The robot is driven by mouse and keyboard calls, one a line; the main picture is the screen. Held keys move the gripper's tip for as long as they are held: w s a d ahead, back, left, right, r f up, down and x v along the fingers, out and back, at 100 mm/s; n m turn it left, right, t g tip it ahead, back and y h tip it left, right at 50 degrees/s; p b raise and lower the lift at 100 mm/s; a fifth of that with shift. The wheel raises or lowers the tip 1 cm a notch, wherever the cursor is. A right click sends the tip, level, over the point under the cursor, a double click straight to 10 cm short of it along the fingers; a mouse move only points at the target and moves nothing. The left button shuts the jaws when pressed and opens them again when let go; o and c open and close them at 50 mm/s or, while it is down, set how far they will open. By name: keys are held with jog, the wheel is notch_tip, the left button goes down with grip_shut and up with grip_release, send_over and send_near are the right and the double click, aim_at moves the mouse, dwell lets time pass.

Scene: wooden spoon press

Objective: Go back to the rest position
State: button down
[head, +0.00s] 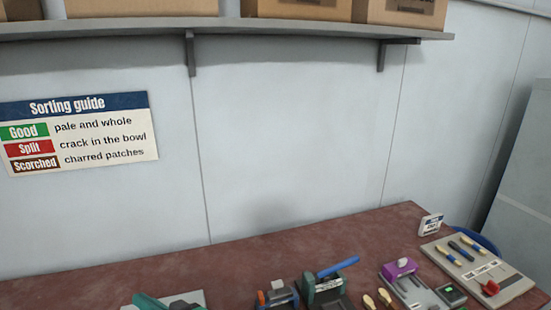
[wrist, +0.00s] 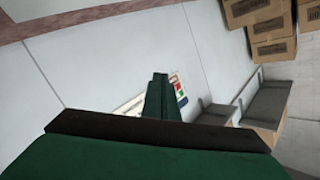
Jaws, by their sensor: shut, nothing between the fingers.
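My gripper (wrist: 159,76) shows in the wrist view as dark green fingers held together, with nothing between them. It points toward the pale wall and partly covers the sorting guide sign (wrist: 181,90). The sign also hangs at the left of the wall in the head view (head: 80,132). A teal-green shape (head: 152,301) shows at the bottom edge of the head view; I cannot tell whether it is part of my arm. No marked rest position shows in either view.
The red-brown table (head: 270,251) carries a blue-handled device (head: 325,285), a purple-topped device (head: 400,268), wooden spoons (head: 384,297) and a tool board (head: 505,281). A grey shelf (head: 290,29) with cardboard boxes (head: 140,7) runs above.

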jog(key=s+d+f+m+t+h, duration=0.4)
jog(key=s+d+f+m+h, duration=0.15)
jog(key=d+f, duration=0.25)
jog(key=s+d+f+m+t+h, duration=0.4)
jog(key=s+d+f+m+h, duration=0.15)
jog(key=d+f, duration=0.3)
jog(key=s+d+f+n+h, duration=0.1)
jog(key=s+d, duration=0.3)
jog(key=s, duration=0.3)
jog(key=s+d+f+n+h, duration=0.1)
jog(key=s+d+n, duration=0.1)
jog(key=s+d, duration=0.3)
jog(key=s+d+f+n+g+h, duration=0.1)
jog(key=s+d, duration=0.3)
jog(key=s, duration=0.7)
jog(key=shift+d+f+n, duration=0.35)
jog(key=shift+n, duration=0.35)
